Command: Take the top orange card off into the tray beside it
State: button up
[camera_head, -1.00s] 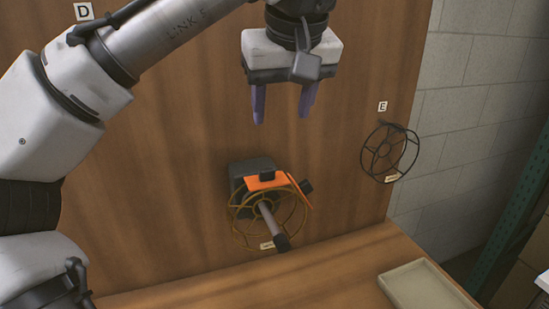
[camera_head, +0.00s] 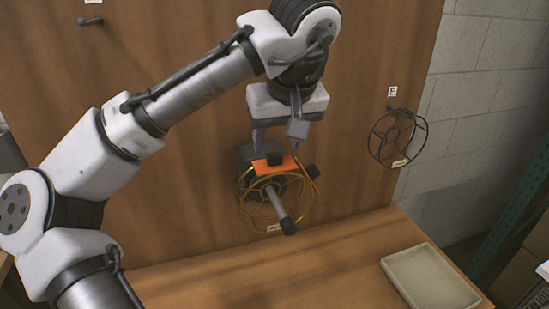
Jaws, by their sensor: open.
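The top orange card (camera_head: 266,168) lies over a dark box (camera_head: 246,156) on the upright wooden board and has a black knob or clip at its middle. A second orange card (camera_head: 310,180), seen nearly edge-on, is at the right with a similar black piece. A round yellow wire guard (camera_head: 242,203) with a grey rod (camera_head: 276,204) is in front of and below them. My gripper (camera_head: 275,148) points down just above the top card. Its purple jaws are open, and their tips are partly hidden; I cannot tell whether they touch anything. The beige tray (camera_head: 430,282) is empty on the bench at lower right.
A black wire guard (camera_head: 397,137) hangs on the board at right, below a label E (camera_head: 392,91). A dark peg (camera_head: 90,21) sticks out at upper left. The wooden bench (camera_head: 330,260) is clear between the wire guard and the tray.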

aim_at(275, 153)
jog(key=shift+p+x, duration=0.4)
jog(key=shift+x, duration=1.4)
jog(key=c, duration=1)
jog(key=shift+c, duration=0.2)
